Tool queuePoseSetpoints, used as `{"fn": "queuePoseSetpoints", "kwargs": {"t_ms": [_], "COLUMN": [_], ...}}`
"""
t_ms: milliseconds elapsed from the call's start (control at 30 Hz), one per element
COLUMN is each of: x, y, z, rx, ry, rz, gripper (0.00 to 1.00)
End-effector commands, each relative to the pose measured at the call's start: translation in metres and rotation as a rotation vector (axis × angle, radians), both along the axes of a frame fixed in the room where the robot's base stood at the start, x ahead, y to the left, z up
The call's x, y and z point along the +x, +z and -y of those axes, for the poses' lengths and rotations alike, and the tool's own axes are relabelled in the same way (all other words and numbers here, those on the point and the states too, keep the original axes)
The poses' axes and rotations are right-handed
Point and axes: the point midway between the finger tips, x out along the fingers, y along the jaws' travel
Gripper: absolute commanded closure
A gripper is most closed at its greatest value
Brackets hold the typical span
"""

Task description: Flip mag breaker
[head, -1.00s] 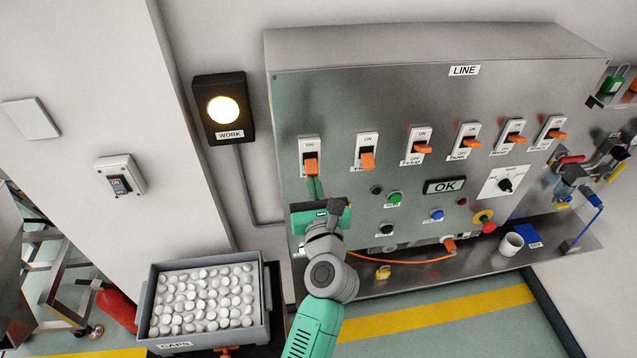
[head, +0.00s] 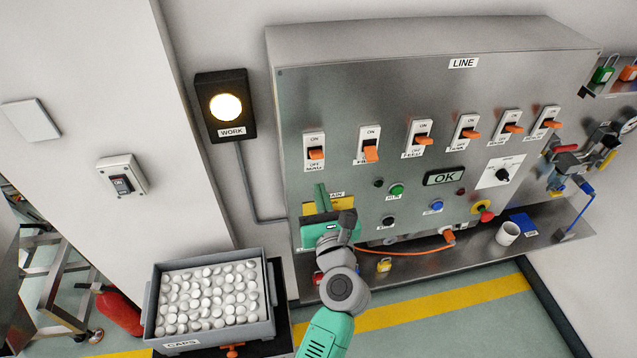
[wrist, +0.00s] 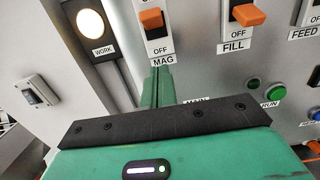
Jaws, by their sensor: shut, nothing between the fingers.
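The mag breaker (head: 316,154) is the leftmost orange-levered switch in the row on the LINE panel. Its lever sticks out near the middle of its white plate, clear of the OFF mark, like the levers to the right of the fill breaker. In the wrist view, the mag lever (wrist: 152,19) shows above the OFF and MAG labels. My gripper (head: 321,190) is below this breaker, apart from the lever, with its green fingers together and empty. The fingers (wrist: 157,80) also show in the wrist view, just under the MAG label.
The fill breaker (head: 371,154) beside it has its lever down. Several more breakers line the panel to the right. Buttons and an OK display (head: 444,177) sit below them. The lit WORK lamp (head: 226,107) is left; a caps bin (head: 150,300) stands lower left.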

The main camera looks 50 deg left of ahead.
Motion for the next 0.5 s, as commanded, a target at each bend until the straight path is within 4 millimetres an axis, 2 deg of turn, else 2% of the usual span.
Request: {"fn": "queuePoseSetpoints", "kwargs": {"t_ms": [33,200,333,500], "x": [-0.004,-0.018,-0.026,-0.030], "y": [0.019,0.045,0.058,0.066], "z": [0.009,0.033,0.047,0.054], "rx": [0.002,0.002,0.002,0.002], "ry": [-0.003,-0.002,-0.002,-0.001], "rz": [0.009,0.009,0.007,0.005], "gripper": [1.00,1.00,1.00,1.00]}}
